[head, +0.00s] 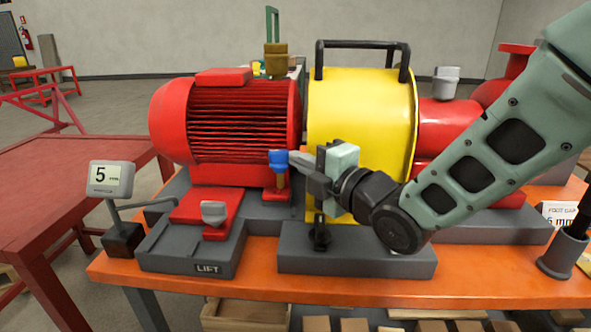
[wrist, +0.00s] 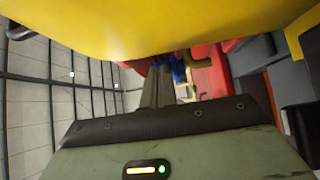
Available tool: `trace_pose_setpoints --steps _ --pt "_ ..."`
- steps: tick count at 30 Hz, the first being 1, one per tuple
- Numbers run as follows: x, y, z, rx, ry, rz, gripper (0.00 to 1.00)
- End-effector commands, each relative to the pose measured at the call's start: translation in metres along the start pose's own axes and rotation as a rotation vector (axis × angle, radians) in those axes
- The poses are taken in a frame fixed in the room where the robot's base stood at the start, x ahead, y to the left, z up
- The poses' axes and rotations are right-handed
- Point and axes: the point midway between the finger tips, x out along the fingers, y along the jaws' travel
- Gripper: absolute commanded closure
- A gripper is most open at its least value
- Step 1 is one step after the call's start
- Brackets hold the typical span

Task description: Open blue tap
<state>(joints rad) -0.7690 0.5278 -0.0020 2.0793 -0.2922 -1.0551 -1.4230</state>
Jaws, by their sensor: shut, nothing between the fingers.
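The blue tap (head: 278,157) is a small blue knob on a brass stem, standing upright in front of the red motor's right foot. In the wrist view the blue tap (wrist: 178,72) shows just past my fingers, partly hidden. My gripper (head: 296,158) reaches in from the right, with its fingers pointing left at the knob's height. The fingers are shut and empty, with the tips very close to the knob's right side. I cannot tell whether they touch it. My gripper (wrist: 158,84) also shows in the wrist view, fingers together.
The yellow guard (head: 360,110) with a black handle stands right behind my gripper and fills the wrist view's top. The red motor (head: 235,130) is to the left. A grey knob (head: 213,212) and a gauge reading 5 (head: 111,179) stand front left on the orange bench (head: 330,290).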

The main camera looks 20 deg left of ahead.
Motion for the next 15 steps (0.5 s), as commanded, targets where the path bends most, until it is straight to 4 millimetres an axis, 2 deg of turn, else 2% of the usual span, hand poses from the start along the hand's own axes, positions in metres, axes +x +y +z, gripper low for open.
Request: trace_pose_setpoints --steps 15 --pt "0.0016 -0.0011 0.0058 0.0 0.0 0.001 1.0"
